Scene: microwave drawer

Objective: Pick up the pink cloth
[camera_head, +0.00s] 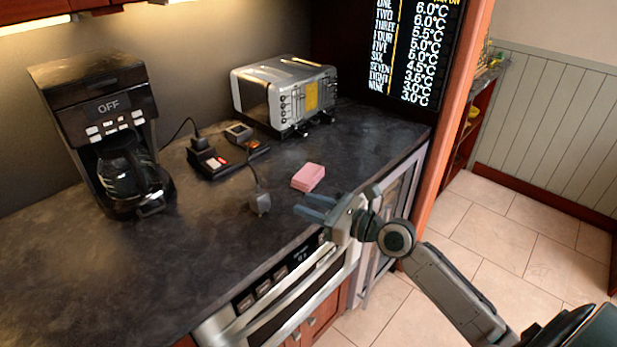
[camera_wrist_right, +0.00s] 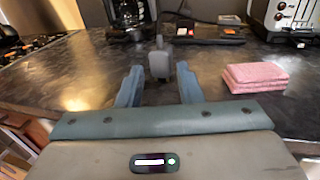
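The pink cloth (camera_head: 308,177) is a small folded stack lying on the dark countertop, near its front edge in the head view. In the right wrist view the cloth (camera_wrist_right: 255,77) lies right of my fingers. My right gripper (camera_head: 311,207) is open and empty, just in front of the cloth and apart from it. In the right wrist view the two blue-grey fingers of my right gripper (camera_wrist_right: 158,88) stand apart, with a grey plug-like object showing beyond the gap. My left gripper is not in view.
The grey plug-like object (camera_head: 260,203) with a cord is left of the cloth. A black socket block (camera_head: 215,163) lies behind it. A toaster (camera_head: 285,95) stands at the back and a coffee maker (camera_head: 105,135) at the left. The counter (camera_head: 100,270) is bare at front left.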

